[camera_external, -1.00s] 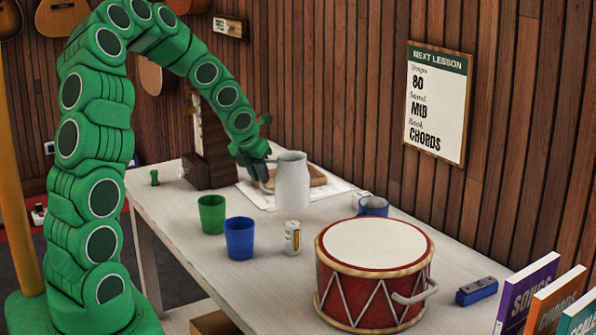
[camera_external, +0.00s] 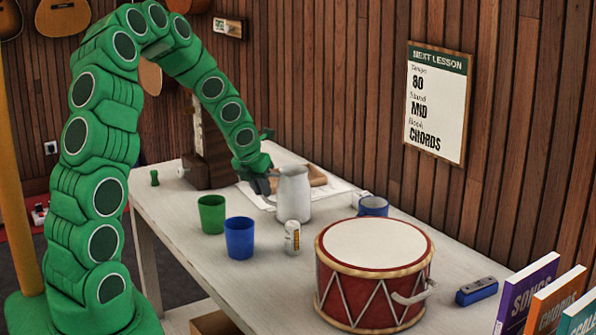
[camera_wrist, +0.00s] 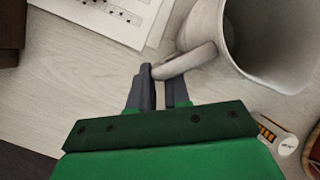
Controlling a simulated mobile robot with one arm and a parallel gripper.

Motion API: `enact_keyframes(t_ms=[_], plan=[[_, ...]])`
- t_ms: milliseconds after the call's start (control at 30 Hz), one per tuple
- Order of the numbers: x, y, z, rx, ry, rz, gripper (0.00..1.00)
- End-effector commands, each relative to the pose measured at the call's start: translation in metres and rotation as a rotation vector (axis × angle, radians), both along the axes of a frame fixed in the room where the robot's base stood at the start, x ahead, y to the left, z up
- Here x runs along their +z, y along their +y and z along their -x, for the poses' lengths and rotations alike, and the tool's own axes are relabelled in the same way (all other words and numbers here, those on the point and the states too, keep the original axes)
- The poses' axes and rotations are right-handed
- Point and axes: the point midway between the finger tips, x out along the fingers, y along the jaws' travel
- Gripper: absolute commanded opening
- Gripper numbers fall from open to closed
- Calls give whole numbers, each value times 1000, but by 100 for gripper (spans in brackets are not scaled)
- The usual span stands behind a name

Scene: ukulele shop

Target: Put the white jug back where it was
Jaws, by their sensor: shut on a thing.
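The white jug (camera_external: 294,195) stands upright at the table's middle, in front of the sheet music and behind the can; I cannot tell whether its base touches the table. In the wrist view the jug (camera_wrist: 275,40) is at the upper right, with its open mouth facing the camera. My gripper (camera_external: 266,188) is on the jug's left side, shut on its handle. In the wrist view the fingers of my gripper (camera_wrist: 165,85) close around the end of the handle. Part of the handle is hidden by the fingers.
A can (camera_external: 292,238) stands close in front of the jug. A blue cup (camera_external: 240,238) and a green cup (camera_external: 212,214) are to the left. A blue mug (camera_external: 373,206) and a red drum (camera_external: 372,275) are to the right.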

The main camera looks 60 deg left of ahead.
Motion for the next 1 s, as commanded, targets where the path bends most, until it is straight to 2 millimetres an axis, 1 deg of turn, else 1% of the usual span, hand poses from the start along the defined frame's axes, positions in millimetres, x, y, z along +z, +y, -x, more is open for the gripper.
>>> enact_keyframes(t_ms=[67, 100, 233, 267, 533, 667, 867, 1000], plan=[[-2, 0, 0, 0, 0, -1, 0], [-2, 0, 0, 0, 0, -1, 20], [-2, 0, 0, 0, 0, 0, 40], [-2, 0, 0, 0, 0, 0, 42], [-1, 0, 0, 0, 0, 0, 42], [3, 0, 0, 1, -1, 1, 42], [18, -2, 7, 1, -2, 0, 42], [34, -4, 13, 1, -3, -1, 42]])
